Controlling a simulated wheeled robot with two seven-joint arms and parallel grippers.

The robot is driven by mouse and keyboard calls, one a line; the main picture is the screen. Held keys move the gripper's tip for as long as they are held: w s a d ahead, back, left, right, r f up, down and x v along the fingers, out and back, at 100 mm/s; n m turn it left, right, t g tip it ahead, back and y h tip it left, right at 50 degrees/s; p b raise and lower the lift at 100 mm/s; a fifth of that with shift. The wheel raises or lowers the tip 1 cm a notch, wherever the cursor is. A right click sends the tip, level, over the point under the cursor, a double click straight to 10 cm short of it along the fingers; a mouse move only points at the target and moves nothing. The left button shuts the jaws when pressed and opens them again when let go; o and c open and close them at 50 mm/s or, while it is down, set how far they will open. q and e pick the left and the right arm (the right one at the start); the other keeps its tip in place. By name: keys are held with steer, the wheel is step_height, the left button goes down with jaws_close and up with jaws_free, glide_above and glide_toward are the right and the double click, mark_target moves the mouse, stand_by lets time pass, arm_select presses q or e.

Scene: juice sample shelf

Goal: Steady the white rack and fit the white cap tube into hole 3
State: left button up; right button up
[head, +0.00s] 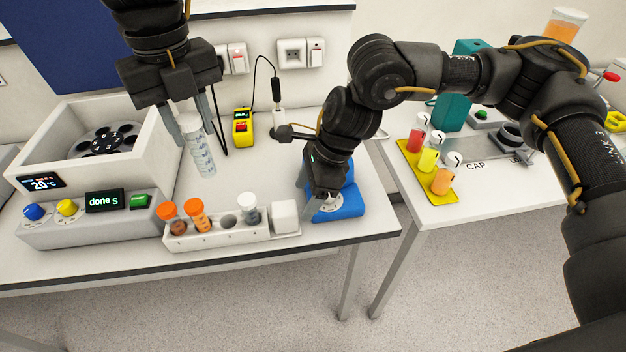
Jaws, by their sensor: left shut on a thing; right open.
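The white cap tube (202,160) is held in the air by my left gripper (199,142), shut on it near its white cap. The tube is clear, slightly tilted, and above and behind the white rack (218,243). The rack stands near the table's front edge. Two orange-capped tubes (197,212) stand in its left holes and a dark-filled tube (250,213) stands at the right. An open hole (228,221) shows between them. My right gripper (314,205) is open, pointing down just right of the rack's white end block (285,214); whether it touches the block is unclear.
A blue device (341,205) is beside and partly behind my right gripper. A white centrifuge box (57,140) with a control panel (95,225) stands at left. A yellow meter (242,127) is behind. The right table holds a yellow rack (428,172) of capped tubes.

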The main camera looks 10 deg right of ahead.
mark_target(293, 217)
steer(key=x, duration=0.8)
steer(key=shift+a+f, duration=0.1)
steer(key=shift+c, duration=0.4)
